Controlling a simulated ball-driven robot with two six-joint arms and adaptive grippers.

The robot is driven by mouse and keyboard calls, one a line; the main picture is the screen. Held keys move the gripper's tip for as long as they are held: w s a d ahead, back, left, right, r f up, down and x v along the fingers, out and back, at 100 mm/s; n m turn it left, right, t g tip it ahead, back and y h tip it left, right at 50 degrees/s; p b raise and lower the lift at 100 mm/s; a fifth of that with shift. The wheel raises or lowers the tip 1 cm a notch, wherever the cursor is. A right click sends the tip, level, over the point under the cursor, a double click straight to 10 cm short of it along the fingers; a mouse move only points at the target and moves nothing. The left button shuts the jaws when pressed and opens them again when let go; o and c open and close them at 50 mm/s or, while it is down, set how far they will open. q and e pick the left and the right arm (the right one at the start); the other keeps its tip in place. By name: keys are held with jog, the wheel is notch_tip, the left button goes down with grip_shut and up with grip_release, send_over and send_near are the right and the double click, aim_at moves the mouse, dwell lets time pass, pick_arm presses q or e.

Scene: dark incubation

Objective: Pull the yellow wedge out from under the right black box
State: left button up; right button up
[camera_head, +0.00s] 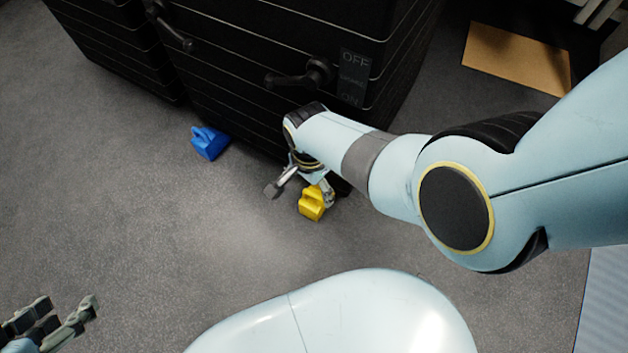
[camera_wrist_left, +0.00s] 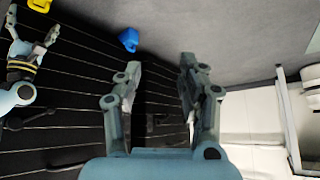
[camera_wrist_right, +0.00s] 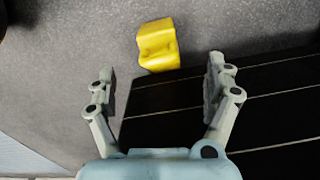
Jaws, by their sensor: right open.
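The yellow wedge (camera_head: 311,203) lies on the floor at the front edge of the right black box (camera_head: 240,85); its far end is hidden by my right gripper and arm in the head view. It also shows in the right wrist view (camera_wrist_right: 158,45), ahead of the fingers and against the box's lower edge. My right gripper (camera_head: 300,190) is open, its fingers apart, close to the wedge with nothing between them. In the right wrist view my right gripper (camera_wrist_right: 160,85) points towards the wedge. My left gripper (camera_head: 62,318) is at the lower left, open and empty, as the left wrist view (camera_wrist_left: 157,70) shows.
A blue wedge (camera_head: 209,142) sits at the same box's front edge, further left. Another black box (camera_head: 115,45) stands at the upper left. Black handles stick out from the boxes. A brown board (camera_head: 517,58) lies at the upper right. The grey floor in front is clear.

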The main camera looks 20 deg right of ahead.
aim_at(311, 195)
jog(key=shift+s+f+b, duration=0.1)
jog(key=shift+f+b, duration=0.6)
jog(key=shift+f, duration=0.1)
jog(key=shift+f+b, duration=0.55)
jog(key=shift+f, duration=0.15)
jog(key=shift+f+b, duration=0.55)
jog(key=shift+f, duration=0.05)
jog(key=shift+f+b, duration=0.55)
jog(key=shift+f, duration=0.1)
jog(key=shift+f+b, duration=0.8)
jog(key=shift+f, duration=0.1)
pick_arm(q)
jog(key=w+d+r+m+t+h, duration=0.1)
jog(key=w+d+r+t+h, duration=0.1)
jog(key=w+r+t, duration=0.6)
jog(key=shift+w+d+r+m+t, duration=0.15)
jog(key=shift+w+r+m+t, duration=0.25)
jog(key=shift+r+t, duration=1.8)
pick_arm(e)
jog(key=shift+f, duration=0.1)
pick_arm(q)
jog(key=shift+f, duration=0.1)
pick_arm(e)
jog(key=c, duration=1.6)
